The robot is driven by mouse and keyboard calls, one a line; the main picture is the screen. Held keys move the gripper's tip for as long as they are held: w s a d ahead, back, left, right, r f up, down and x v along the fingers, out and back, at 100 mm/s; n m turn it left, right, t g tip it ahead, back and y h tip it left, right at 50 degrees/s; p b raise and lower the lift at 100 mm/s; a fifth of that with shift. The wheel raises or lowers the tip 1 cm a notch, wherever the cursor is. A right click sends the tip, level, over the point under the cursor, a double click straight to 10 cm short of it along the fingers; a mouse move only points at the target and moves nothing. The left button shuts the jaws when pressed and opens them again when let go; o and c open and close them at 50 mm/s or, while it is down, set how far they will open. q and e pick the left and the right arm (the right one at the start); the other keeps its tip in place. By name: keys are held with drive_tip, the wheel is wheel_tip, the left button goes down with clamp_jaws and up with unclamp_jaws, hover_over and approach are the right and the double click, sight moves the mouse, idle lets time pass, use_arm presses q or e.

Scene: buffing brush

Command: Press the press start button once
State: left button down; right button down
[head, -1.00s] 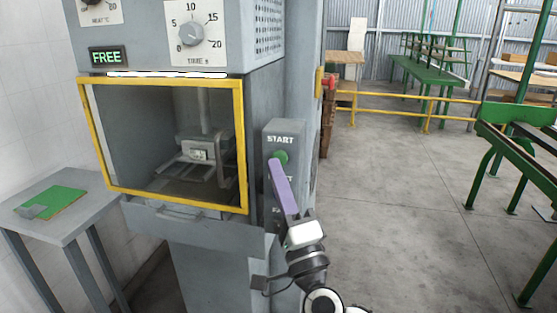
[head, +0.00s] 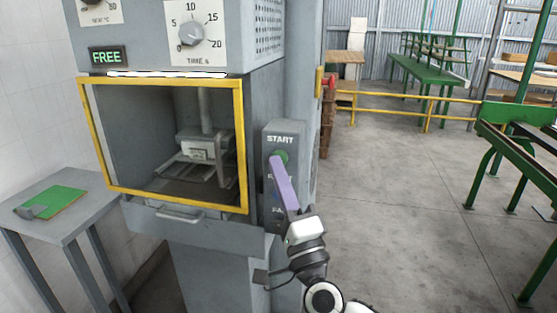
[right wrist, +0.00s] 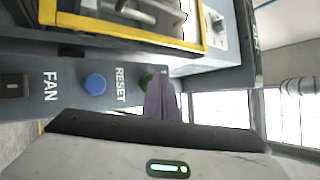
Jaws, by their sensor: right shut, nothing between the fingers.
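The green start button (head: 280,157) sits under the word START on the grey control panel (head: 286,128) at the right side of the press. My right gripper (head: 276,160) is shut, its purple fingers together and empty. In the head view its tips overlap the lower edge of the green button; I cannot tell whether they touch it. In the right wrist view the purple fingers (right wrist: 163,100) lie in front of the green button (right wrist: 147,80), which is partly hidden. My left gripper is not in view.
The blue RESET button (right wrist: 95,84) and the black FAN switch (right wrist: 14,86) are on the same panel. The press has a yellow-framed window (head: 244,150) and a lit FREE sign (head: 107,56). A side table (head: 90,205) with a green board stands at left.

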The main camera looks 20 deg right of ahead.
drive_tip(key=shift+w+d, duration=0.25)
drive_tip(key=shift+w, duration=0.05)
idle(0.5)
drive_tip(key=shift+s+a+p, duration=0.45)
drive_tip(key=shift+s+a, duration=0.05)
drive_tip(key=shift+s, duration=0.3)
drive_tip(key=s+a+p, duration=0.1)
drive_tip(key=s, duration=0.1)
drive_tip(key=s+a, duration=0.2)
drive_tip(key=shift+p, duration=0.4)
drive_tip(key=shift+d, duration=0.1)
idle(0.5)
